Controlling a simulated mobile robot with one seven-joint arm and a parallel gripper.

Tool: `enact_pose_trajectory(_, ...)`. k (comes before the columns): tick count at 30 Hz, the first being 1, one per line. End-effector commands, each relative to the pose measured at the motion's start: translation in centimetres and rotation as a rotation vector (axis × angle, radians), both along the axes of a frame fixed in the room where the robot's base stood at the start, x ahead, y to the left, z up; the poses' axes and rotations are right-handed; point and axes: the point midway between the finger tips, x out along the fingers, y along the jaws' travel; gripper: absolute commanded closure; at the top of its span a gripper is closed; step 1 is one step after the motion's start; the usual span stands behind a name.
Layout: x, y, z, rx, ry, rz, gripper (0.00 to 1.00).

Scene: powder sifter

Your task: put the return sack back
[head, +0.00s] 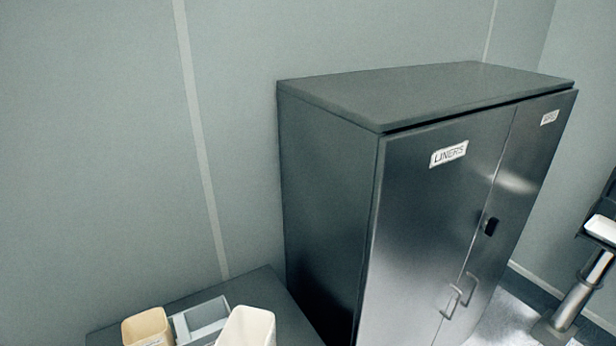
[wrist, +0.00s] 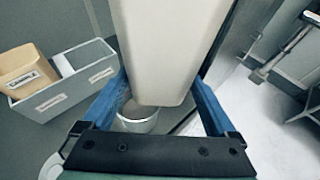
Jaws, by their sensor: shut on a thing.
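My gripper (wrist: 163,98) shows in the wrist view with its two blue fingers on either side of a pale off-white sack (wrist: 165,45). It is shut on this sack. The sack shows no readable label, so I cannot confirm that it is the return sack. A pale container-like shape (head: 247,328) at the bottom of the head view looks like the same sack. A grey divided box (wrist: 65,97) stands at the left, with a labelled tan sack (wrist: 25,68) in its left part and bare room beside it. My gripper is not visible in the head view.
A white round container (wrist: 138,119) is partly visible below the held sack. In the head view a tall dark cabinet (head: 425,220) marked LINERS has both doors shut. The dark surface (head: 265,285) beside it is bare at the back.

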Motion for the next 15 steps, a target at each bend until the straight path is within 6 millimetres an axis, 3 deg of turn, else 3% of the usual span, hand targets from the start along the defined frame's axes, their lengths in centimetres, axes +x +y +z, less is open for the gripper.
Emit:
enact_pose_trajectory(1,-0.9,-0.5,-1.7,-0.003,0.008,0.01,0.73)
enact_pose_trajectory(6,-3.9,-3.4,-5.9,-0.005,0.009,0.052,0.73)
enact_pose_trajectory(15,-8.4,-10.2,-9.6,-0.005,0.004,0.136,0.73)
